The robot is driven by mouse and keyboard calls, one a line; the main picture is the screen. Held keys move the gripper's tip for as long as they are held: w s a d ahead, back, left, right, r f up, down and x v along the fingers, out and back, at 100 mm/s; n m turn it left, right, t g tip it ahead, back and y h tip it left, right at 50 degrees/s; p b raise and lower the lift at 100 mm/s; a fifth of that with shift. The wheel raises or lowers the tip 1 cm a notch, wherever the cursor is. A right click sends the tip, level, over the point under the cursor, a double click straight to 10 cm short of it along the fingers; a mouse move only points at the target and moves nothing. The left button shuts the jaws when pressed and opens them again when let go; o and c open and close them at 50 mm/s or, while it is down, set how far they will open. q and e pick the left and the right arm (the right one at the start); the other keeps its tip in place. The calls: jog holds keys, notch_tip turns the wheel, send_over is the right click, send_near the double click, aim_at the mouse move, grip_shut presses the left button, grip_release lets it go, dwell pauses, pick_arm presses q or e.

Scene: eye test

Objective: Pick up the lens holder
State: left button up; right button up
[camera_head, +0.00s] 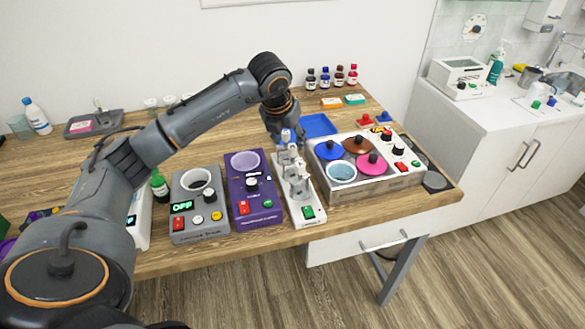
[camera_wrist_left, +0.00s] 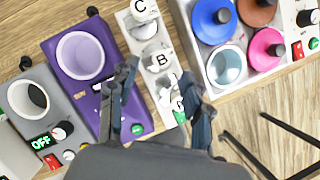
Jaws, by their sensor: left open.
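A narrow white device (camera_head: 307,213) with a green switch stands on the wooden table. White pieces lettered C (camera_wrist_left: 143,10) and B (camera_wrist_left: 158,58) stand in a row on it, with another lettered piece (camera_wrist_left: 178,103) lower down. I cannot tell for sure which piece is the lens holder. My left gripper (camera_head: 287,142) is over the far part of this device in the head view. In the left wrist view its open fingers (camera_wrist_left: 160,78) stand either side of the row, with no clear contact. My right gripper is not in view.
A purple device (camera_head: 258,215) and a grey device (camera_head: 201,228) reading OFF stand left of the white one. A wide white unit (camera_head: 385,189) with colored lids stands close on the right. A blue tray (camera_head: 318,124) and small bottles are behind.

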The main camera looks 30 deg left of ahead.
aim_at(292, 148)
pick_arm(q)
jog(key=p+x, duration=0.2)
jog(key=x, duration=0.3)
jog(key=shift+w+f, duration=0.25)
jog(key=shift+f, duration=0.2)
grip_shut()
